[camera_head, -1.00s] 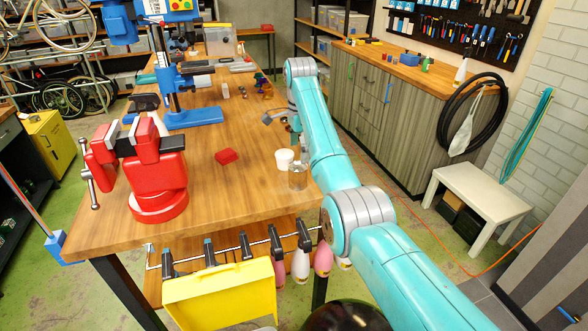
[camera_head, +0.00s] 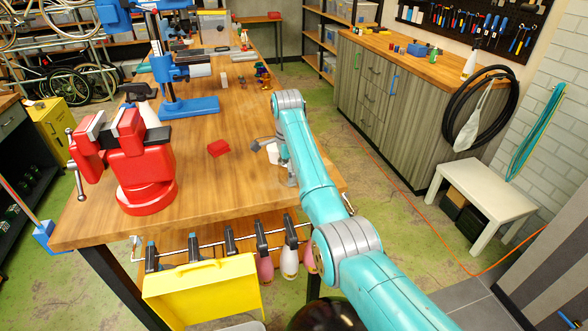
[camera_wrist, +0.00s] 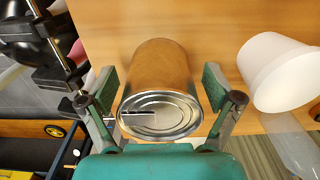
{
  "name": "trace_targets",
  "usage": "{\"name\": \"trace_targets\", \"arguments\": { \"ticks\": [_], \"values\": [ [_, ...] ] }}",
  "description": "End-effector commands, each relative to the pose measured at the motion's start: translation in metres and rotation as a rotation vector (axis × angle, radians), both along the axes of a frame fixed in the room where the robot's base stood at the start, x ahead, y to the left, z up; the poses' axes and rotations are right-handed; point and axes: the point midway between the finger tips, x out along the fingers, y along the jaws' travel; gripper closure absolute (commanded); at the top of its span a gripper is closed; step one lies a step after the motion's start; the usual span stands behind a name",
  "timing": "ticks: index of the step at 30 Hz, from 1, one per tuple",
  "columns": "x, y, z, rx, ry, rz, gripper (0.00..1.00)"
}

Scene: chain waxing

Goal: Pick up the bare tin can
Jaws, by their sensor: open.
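The bare tin can (camera_wrist: 158,85) shows in the wrist view with its round metal end (camera_wrist: 158,114) toward the camera and its shiny side reflecting the brown wood. My gripper (camera_wrist: 159,88) is open, with one finger pad on the left of the can and the other on the right. A narrow gap shows on each side, and the pads do not appear to press on it. In the head view my arm covers most of the gripper, and I cannot make out the can clearly there.
A white cup (camera_wrist: 280,72) stands close to the right finger. Bottles (camera_head: 288,262) hang below the front edge near a yellow box (camera_head: 205,290).

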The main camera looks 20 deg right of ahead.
Motion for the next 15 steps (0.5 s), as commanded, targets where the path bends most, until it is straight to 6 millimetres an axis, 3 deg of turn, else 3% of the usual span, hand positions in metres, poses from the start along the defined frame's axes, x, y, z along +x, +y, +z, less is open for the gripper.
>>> {"name": "trace_targets", "arguments": {
  "ticks": [6,12,13,15],
  "values": [
    [0.0001,0.0006,-0.0008,0.0,-0.001,0.0,0.12],
    [0.0001,0.0005,-0.0006,0.0,-0.001,0.0,0.62],
    [0.0001,0.0004,-0.0006,0.0,-0.001,0.0,0.68],
    [0.0001,0.0004,-0.0006,0.0,-0.001,0.0,0.69]
  ]
}}
